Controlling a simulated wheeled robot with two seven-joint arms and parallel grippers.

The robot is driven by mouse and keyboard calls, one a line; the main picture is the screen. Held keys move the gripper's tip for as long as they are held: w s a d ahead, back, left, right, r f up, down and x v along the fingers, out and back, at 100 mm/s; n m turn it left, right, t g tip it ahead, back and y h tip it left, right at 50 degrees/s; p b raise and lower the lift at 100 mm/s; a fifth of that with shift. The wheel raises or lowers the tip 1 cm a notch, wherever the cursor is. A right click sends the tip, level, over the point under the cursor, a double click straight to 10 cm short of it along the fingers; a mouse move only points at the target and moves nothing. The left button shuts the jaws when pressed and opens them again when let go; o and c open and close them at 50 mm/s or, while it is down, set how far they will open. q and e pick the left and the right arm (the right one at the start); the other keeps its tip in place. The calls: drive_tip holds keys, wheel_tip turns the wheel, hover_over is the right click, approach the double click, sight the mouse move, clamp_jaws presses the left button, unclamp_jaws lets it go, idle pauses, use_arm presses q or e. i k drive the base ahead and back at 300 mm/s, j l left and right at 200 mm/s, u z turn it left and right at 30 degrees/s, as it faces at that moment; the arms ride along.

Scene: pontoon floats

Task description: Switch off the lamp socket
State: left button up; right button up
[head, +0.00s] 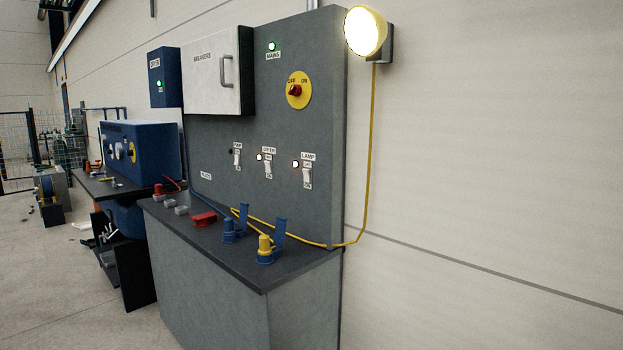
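The switch labelled LAMP (307,176) is on the grey panel (270,110), the rightmost in a row of 3 switches. OFF is marked above it and ON below. Its white lever seems to be toward ON, but it is small. A small light (296,164) beside it glows. The round lamp (365,32) at the top right is lit. Its yellow cable (368,170) runs down to the bench, where a yellow plug (265,245) stands in a blue socket (268,258). Neither gripper is in view.
The bench top (185,226) below the panel also holds another blue socket (230,236) and a red block (204,219). A red and yellow rotary switch (297,91) and a white BREAKERS door (212,75) are higher up.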

sight(306, 173)
drive_tip(key=i+j+z, duration=0.1)
drive_tip(key=j, duration=0.3)
drive_tip(key=i+j, duration=0.2)
drive_tip(key=j, duration=0.2)
drive_tip(key=i+j+z, duration=0.15)
drive_tip(key=j, duration=0.25)
drive_tip(key=i+j, duration=0.1)
drive_tip(key=j, duration=0.35)
drive_tip(key=i+j+z, duration=0.5)
drive_tip(key=i+j, duration=0.4)
drive_tip(key=i+j+z, duration=0.15)
drive_tip(key=i, duration=0.6)
